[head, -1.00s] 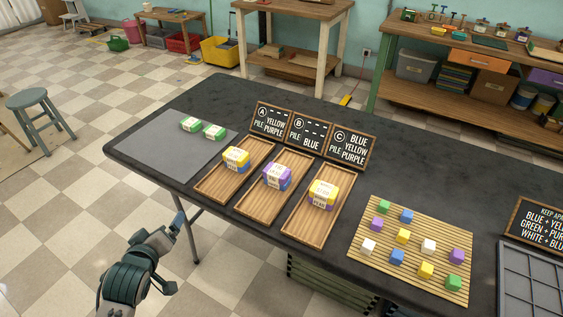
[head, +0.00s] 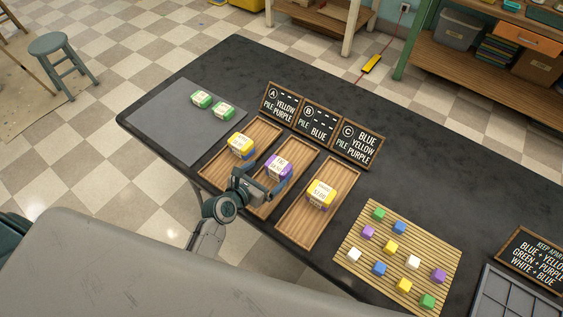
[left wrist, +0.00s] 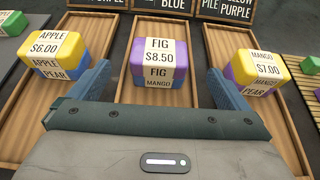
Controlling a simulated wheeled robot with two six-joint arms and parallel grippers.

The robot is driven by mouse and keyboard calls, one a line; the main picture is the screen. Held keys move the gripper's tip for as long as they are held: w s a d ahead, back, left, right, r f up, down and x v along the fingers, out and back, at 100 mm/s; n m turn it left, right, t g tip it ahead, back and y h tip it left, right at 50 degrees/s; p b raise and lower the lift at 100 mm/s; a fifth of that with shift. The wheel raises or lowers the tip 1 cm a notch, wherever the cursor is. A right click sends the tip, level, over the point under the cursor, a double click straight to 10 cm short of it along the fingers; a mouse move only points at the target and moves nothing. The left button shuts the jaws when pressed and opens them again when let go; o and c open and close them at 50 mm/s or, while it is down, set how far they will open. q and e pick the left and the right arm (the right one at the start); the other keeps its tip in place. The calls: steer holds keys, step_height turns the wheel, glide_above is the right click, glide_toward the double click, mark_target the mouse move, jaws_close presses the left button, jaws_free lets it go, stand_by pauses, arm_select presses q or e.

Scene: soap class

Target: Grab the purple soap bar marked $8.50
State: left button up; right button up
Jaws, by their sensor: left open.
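The purple soap bar marked FIG $8.50 (head: 279,163) is the top of a small stack in the middle wooden tray (head: 263,208). It also shows in the left wrist view (left wrist: 160,42), with a blue bar labelled MANGO (left wrist: 147,83) under it. My left gripper (head: 268,177) is open at the near side of this stack. In the left wrist view its two blue-grey fingers lie left and right of the stack, with gaps; nothing is held. The fingertips' height against the purple bar is hard to tell. My right gripper is not in view.
A yellow-topped stack marked APPLE $6.00 (left wrist: 55,45) stands in the left tray. Another marked MANGO $7.00 (left wrist: 257,66) stands in the right tray. Signs A, B, C (head: 316,123) stand behind. Green bars (head: 223,110) lie on a grey mat (head: 161,115); coloured cubes sit on a slatted mat (head: 372,252).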

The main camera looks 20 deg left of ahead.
mark_target(277, 167)
arm_select(q)
steer(key=x, duration=0.8)
steer(key=shift+f+p, duration=0.1)
steer(key=shift+p, duration=0.2)
steer(key=c, duration=1.1)
